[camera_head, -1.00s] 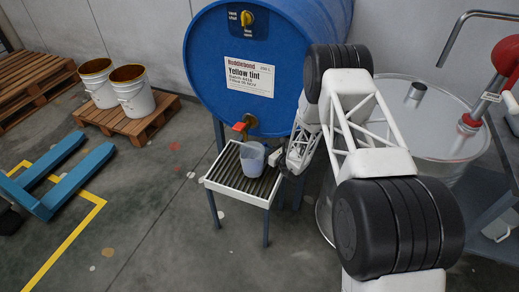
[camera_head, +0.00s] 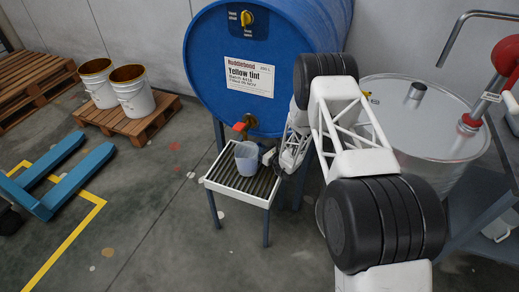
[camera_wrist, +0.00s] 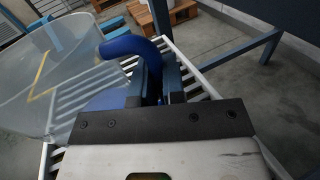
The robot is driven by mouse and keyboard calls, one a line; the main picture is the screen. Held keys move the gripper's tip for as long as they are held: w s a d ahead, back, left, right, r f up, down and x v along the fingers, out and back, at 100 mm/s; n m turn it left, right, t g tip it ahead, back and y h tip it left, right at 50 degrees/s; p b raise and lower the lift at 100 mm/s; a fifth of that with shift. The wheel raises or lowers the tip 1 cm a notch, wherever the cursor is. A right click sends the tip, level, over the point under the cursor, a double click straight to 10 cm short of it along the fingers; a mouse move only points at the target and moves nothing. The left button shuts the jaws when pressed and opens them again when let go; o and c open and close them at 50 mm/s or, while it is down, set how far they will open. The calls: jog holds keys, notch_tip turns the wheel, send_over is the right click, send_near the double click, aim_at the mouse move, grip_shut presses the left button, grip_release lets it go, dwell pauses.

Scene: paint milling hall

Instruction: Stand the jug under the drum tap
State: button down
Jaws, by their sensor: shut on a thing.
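The jug (camera_head: 247,160) is translucent and pale, and stands roughly upright at the slatted stand (camera_head: 225,181), below and close to the drum tap (camera_head: 245,125) with its red handle. I cannot tell whether its base touches the slats. In the wrist view the clear jug (camera_wrist: 50,75) fills the left side, with its blue handle (camera_wrist: 130,46) between my fingers. My gripper (camera_head: 270,157) is shut on that handle from the right of the jug; in the wrist view my gripper (camera_wrist: 155,80) also shows. The blue drum (camera_head: 270,85) lies on its side above.
A steel vessel (camera_head: 430,125) with a lid stands right of my arm. A blue pallet jack (camera_head: 60,180) and a pallet (camera_head: 140,125) with two buckets (camera_head: 133,95) are on the left. The floor in front of the stand is clear.

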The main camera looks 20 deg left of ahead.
jog(key=shift+w+a+f, duration=0.1)
jog(key=shift+a+f, duration=0.1)
jog(key=shift+a, duration=0.05)
jog(key=shift+f, duration=0.15)
jog(key=c, duration=1.2)
grip_release()
jog(key=shift+v, duration=6)
jog(key=shift+r, duration=0.2)
